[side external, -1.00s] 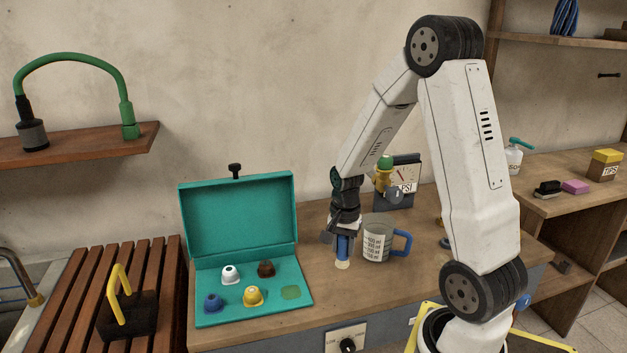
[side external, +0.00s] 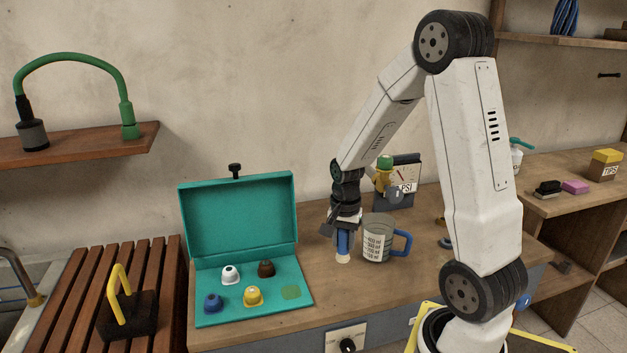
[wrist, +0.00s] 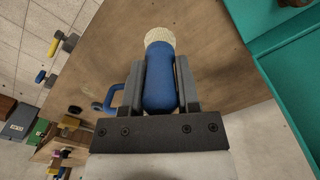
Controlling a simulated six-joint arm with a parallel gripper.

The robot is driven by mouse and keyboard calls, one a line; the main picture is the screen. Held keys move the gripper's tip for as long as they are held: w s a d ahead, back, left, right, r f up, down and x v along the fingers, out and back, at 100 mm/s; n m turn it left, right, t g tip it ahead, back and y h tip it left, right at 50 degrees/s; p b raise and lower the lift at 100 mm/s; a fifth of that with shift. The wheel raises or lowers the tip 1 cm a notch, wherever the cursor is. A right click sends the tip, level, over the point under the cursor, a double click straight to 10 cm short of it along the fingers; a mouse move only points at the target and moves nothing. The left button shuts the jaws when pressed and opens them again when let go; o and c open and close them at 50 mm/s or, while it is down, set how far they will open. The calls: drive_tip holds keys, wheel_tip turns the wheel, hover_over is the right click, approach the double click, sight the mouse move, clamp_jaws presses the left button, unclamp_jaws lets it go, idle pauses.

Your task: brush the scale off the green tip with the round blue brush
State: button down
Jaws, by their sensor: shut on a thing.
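My gripper (side external: 343,233) is shut on the blue handle of the round brush (wrist: 160,84). The brush hangs upright with its cream bristles (side external: 343,259) pointing down, just above the wooden bench or near its surface; the exact gap is hard to tell. A green tip (side external: 385,162) sits on top of a yellow fitting (side external: 383,178) behind and to the right of my gripper, in front of the gauge. Any scale on it is too small to make out. The green tip is not recognisable in the wrist view.
A measuring jug (side external: 376,243) with a blue handle stands close right of the brush. A pressure gauge (side external: 406,172) is behind it. An open teal case (side external: 238,215) at left holds white, brown, blue and yellow tips and a bare green spot.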

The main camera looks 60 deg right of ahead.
wheel_tip(320, 180, up, 33)
drive_tip(key=h, duration=0.2)
drive_tip(key=s+d+f+h, duration=0.1)
drive_tip(key=d+f, duration=0.1)
drive_tip(key=d, duration=0.6)
drive_tip(key=s+d+f+g, duration=0.1)
drive_tip(key=d+f, duration=0.2)
drive_tip(key=d, duration=0.5)
drive_tip(key=shift+s+d+h, duration=0.15)
drive_tip(key=shift+d+h, duration=0.15)
drive_tip(key=shift+h, duration=0.1)
drive_tip(key=shift+f, duration=0.25)
drive_tip(key=shift+f, duration=2.75)
drive_tip(key=shift+f, duration=0.7)
drive_tip(key=shift+w+d, duration=0.3)
drive_tip(key=shift+s+a, duration=0.15)
drive_tip(key=shift+s+a, duration=0.45)
